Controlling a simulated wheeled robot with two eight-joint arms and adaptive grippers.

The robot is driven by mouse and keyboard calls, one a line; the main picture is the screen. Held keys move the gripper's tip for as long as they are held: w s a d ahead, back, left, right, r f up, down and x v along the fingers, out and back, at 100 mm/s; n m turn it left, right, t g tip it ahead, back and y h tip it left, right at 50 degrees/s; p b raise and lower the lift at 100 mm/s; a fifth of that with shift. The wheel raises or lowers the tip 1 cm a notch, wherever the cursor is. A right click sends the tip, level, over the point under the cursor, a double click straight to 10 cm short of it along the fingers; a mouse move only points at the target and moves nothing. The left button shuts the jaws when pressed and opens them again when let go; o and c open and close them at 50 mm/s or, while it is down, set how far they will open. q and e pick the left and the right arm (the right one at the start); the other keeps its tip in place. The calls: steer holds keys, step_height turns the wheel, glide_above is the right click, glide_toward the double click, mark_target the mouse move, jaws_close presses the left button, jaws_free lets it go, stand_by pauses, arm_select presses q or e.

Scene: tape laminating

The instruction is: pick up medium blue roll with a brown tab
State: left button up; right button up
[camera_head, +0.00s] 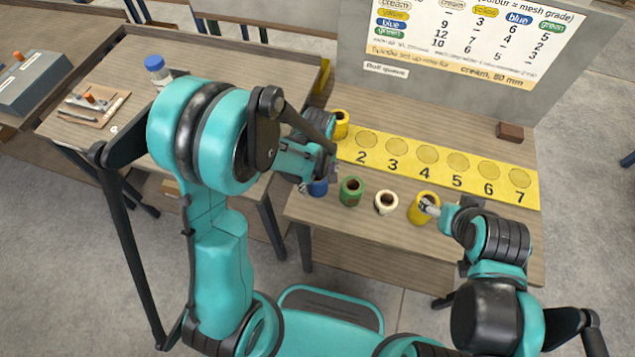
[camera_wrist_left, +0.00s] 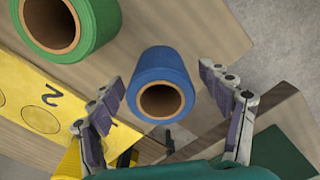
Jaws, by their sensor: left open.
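The blue roll (camera_head: 318,187) stands near the table's left edge, mostly hidden by my left gripper (camera_head: 322,168) in the head view. In the left wrist view the blue roll (camera_wrist_left: 160,68) shows its brown core and lies between the two open fingers (camera_wrist_left: 163,80), with a gap on either side. I cannot make out a tab on it. My left gripper is open and empty. My right gripper (camera_head: 430,208) is at the yellow roll (camera_head: 421,209) farther right; its finger opening is too small to tell.
A green roll (camera_head: 351,191) and a cream roll (camera_head: 386,203) stand to the right of the blue one. Another yellow roll (camera_head: 341,124) stands at the left end of the numbered yellow strip (camera_head: 445,186). A brown block (camera_head: 510,132) lies behind. A board (camera_head: 470,60) stands at the back.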

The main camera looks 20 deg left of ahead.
arm_select(q)
steer(key=c, duration=1.3)
steer(key=shift+o, duration=0.2)
